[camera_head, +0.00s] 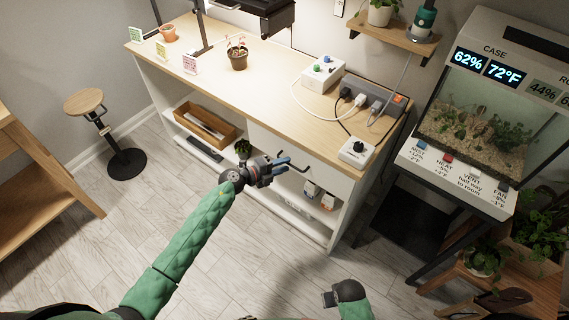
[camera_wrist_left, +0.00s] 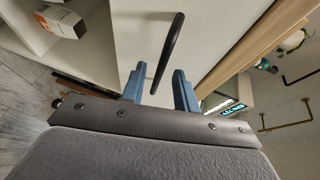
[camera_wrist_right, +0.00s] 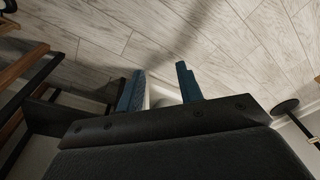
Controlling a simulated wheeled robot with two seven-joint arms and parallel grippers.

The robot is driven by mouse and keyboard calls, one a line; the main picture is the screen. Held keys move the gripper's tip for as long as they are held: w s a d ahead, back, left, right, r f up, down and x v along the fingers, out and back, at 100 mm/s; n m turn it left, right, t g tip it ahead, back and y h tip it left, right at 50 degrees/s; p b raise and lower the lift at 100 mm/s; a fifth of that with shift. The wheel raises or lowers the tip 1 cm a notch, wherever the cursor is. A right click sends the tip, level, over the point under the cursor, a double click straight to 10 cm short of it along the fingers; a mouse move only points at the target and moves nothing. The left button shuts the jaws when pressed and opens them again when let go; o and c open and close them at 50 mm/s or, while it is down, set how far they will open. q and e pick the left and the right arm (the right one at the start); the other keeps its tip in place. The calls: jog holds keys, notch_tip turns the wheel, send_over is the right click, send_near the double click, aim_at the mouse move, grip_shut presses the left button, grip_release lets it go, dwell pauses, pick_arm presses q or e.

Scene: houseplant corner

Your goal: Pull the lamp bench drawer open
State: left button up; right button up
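The lamp bench (camera_head: 222,88) has a pale wooden top and a white body. Its white drawer front (camera_head: 326,178) sits under the top and looks closed. The dark bar handle (camera_head: 296,167) is partly hidden by my left gripper in the head view. My left gripper (camera_head: 283,168) is open at the handle. In the left wrist view, the blue fingers of my left gripper (camera_wrist_left: 160,90) stand either side of the near end of the handle (camera_wrist_left: 170,48), with gaps visible. My right gripper (camera_head: 329,299) is low, far from the bench; its fingers (camera_wrist_right: 160,88) are apart and empty.
Below the drawer, an open shelf holds small boxes (camera_head: 311,188). A glass case (camera_head: 490,125) stands at the right. The floor before the bench is clear.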

pick_arm(q)
jog(key=shift+w+d+f, duration=0.1)
jog(key=shift+w+d, duration=0.15)
jog(key=shift+d, duration=0.2)
pick_arm(e)
jog(key=shift+d+f, duration=0.1)
jog(key=shift+f, duration=0.35)
pick_arm(q)
grip_shut()
jog(key=shift+s, duration=0.1)
pick_arm(e)
jog(key=shift+r, duration=0.1)
